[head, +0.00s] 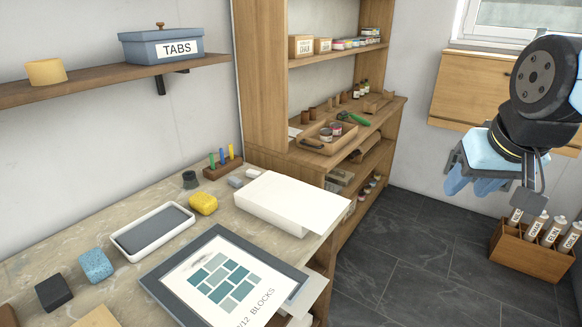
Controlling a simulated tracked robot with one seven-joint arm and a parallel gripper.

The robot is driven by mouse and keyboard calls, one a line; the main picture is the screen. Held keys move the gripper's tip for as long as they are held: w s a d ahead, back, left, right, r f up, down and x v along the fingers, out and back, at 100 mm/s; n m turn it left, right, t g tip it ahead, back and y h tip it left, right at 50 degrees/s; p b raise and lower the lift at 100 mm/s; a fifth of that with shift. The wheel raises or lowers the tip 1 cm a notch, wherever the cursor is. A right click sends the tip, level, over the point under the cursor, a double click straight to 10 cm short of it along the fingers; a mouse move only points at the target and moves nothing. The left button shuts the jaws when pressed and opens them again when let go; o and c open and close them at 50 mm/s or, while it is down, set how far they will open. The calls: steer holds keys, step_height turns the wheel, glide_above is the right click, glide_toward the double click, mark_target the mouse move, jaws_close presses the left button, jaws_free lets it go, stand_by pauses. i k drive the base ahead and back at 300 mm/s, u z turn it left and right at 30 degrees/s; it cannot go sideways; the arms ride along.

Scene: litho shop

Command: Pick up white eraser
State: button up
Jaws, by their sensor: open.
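A small white block (253,173), which looks like the white eraser, lies at the back of the stone-topped bench (60,230). It is just behind the thick white paper stack (290,202). A small grey block (235,182) lies to its left, close by. My gripper (468,186) is at the far right, in the air over the floor, well away from the bench.
A framed print (163,286) lies in front. A wooden shelf unit (262,90) stands behind; a tube crate (525,256) is on the floor.

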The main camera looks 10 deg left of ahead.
mark_target(252, 173)
steer(key=u, duration=0.85)
steer(key=i, duration=0.1)
steer(key=z, duration=2.45)
steer(key=i, duration=1.95)
steer(key=u, duration=3.6)
